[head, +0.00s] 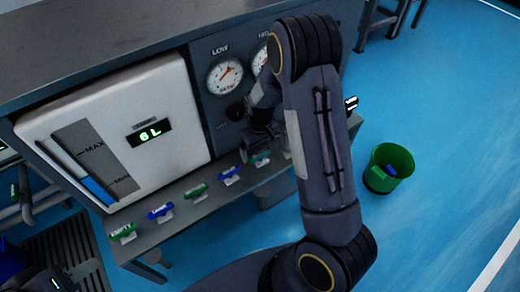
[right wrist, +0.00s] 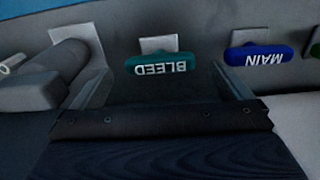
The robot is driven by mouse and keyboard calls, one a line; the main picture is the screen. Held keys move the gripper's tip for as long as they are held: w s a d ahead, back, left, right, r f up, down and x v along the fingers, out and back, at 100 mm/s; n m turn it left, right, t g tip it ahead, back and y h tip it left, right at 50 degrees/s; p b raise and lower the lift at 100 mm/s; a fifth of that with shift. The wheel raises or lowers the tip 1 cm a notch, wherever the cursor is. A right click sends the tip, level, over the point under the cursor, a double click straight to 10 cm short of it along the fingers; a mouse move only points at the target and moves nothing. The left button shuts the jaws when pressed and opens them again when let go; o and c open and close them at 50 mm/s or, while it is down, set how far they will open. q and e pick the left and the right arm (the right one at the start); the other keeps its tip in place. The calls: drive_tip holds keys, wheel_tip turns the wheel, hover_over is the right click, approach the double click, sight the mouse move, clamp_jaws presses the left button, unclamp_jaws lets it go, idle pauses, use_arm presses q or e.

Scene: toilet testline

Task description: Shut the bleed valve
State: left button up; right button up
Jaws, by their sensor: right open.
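The bleed valve is a teal handle lettered BLEED (right wrist: 158,64), upside down in the right wrist view. It lies crosswise below a pale square plate. In the head view a teal handle (head: 262,158) shows on the bench's front ledge, partly behind my right arm. My right gripper (right wrist: 160,88) is open. Its two fingers point towards the handle, one to each side, with nothing held between them. I cannot tell whether they touch it. In the head view the right gripper (head: 257,146) is partly hidden by its own arm. Part of my left gripper (head: 52,280) shows at the lower left; its jaws are unclear.
A blue MAIN handle (right wrist: 262,55) sits beside the bleed valve. More handles line the ledge, including a green EMPTY one (head: 123,232). A green bucket (head: 390,168) stands on open blue floor.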

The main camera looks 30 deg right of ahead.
wheel_tip(320, 180, up, 5)
drive_tip(key=shift+f+p, duration=0.15)
drive_tip(key=shift+p, duration=0.5)
drive_tip(key=shift+r, duration=0.45)
drive_tip(key=shift+s+r, duration=0.1)
drive_tip(key=shift+r, duration=0.15)
wheel_tip(320, 180, up, 7)
drive_tip(key=m+t+y, duration=0.1)
drive_tip(key=y, duration=0.1)
hover_over(260, 153)
drive_tip(key=s+a, duration=0.2)
drive_tip(key=s, duration=0.2)
drive_tip(key=s+a+r+m+t+y, duration=0.1)
drive_tip(key=s+a+r+t+y, duration=0.1)
drive_tip(key=s+r, duration=0.65)
drive_tip(key=s+a+r+t, duration=0.3)
drive_tip(key=s+a, duration=0.1)
drive_tip(key=s, duration=0.7)
wheel_tip(260, 153, up, 27)
drive_tip(key=p, duration=2.6)
drive_tip(key=shift+w+d+p, duration=0.25)
drive_tip(key=shift+w+p, duration=0.05)
drive_tip(key=shift+w, duration=0.05)
